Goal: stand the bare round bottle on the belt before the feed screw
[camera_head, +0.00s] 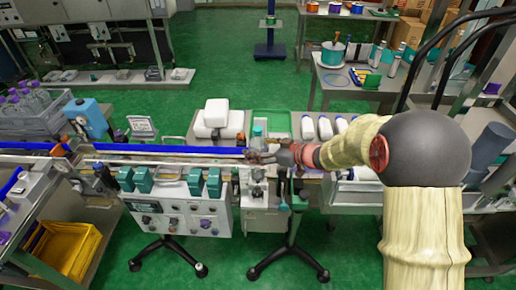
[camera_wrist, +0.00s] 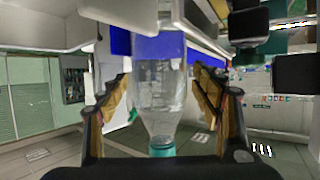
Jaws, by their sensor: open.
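The bare round bottle is clear, with a teal cap. In the wrist view the bottle (camera_wrist: 160,95) is between my two fingers, cap toward the bottom of the picture; gaps show between it and both fingers. My gripper (camera_wrist: 163,100) is open around it. In the head view my gripper (camera_head: 262,156) is at the conveyor, and the upper part of the bottle (camera_head: 259,130) shows just behind it. I cannot make out the feed screw.
A white machine head (camera_head: 216,116) stands behind the belt, left of my gripper. A green tray (camera_head: 271,122) is behind the bottle. Several white bottles (camera_head: 325,128) lie to the right. Control boxes with teal parts (camera_head: 180,205) line the belt's front. Green floor is open behind.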

